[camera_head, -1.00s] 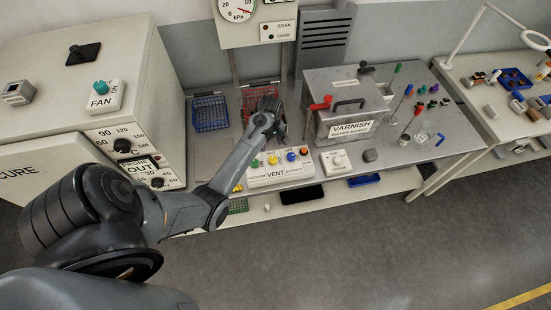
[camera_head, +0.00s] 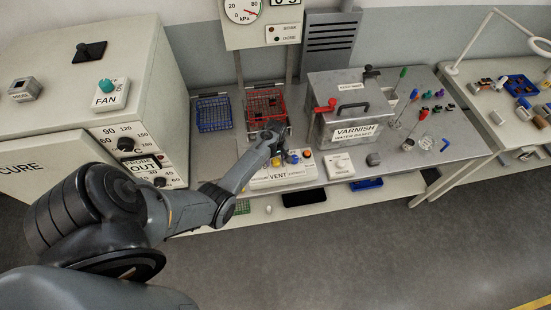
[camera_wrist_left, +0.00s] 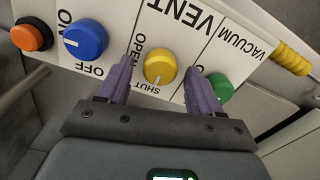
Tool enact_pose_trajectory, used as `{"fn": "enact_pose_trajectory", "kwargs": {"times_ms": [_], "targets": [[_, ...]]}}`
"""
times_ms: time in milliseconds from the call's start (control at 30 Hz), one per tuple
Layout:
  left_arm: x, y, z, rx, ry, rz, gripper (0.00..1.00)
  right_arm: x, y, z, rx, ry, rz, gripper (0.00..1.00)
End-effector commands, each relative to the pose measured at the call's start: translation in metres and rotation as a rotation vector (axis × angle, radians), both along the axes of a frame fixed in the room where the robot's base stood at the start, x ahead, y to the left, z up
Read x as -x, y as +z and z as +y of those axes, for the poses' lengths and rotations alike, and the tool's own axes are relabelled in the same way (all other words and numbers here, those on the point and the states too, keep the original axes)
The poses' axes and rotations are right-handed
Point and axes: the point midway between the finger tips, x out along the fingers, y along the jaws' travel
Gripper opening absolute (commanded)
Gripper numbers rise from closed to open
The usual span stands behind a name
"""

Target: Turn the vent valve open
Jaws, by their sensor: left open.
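The vent valve is a yellow knob (camera_wrist_left: 160,66) on a white panel marked VENT, with OPEN and SHUT labels beside it. Its pale mark appears to lie on the side towards SHUT. My left gripper (camera_wrist_left: 158,70) is open, with one finger on each side of the knob in the wrist view. A gap shows between each finger and the knob, and I cannot tell the exact height. My right gripper is not in view.
Close beside the valve are a blue ON/OFF knob (camera_wrist_left: 86,37), a green knob (camera_wrist_left: 221,87) and an orange button (camera_wrist_left: 31,36). A red wire basket (camera_head: 265,104) stands behind the panel. The varnish tank (camera_head: 349,112) stands to the right.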

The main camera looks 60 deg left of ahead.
Motion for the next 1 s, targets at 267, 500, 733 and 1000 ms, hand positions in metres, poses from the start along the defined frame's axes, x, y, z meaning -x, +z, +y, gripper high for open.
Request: {"fn": "enact_pose_trajectory", "kwargs": {"times_ms": [267, 500, 733, 1000], "targets": [[0.0, 0.0, 0.0, 0.0, 0.0, 0.0, 0.51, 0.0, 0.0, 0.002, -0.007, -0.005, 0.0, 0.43], [0.0, 0.0, 0.0, 0.0, -0.001, 0.0, 0.14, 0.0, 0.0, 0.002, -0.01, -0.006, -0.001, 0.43], [0.0, 0.001, 0.0, 0.0, -0.012, 0.0, 0.09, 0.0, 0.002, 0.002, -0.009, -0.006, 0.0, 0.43], [0.0, 0.003, 0.0, 0.0, -0.112, 0.001, 0.09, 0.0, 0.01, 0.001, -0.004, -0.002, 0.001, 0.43]]}}
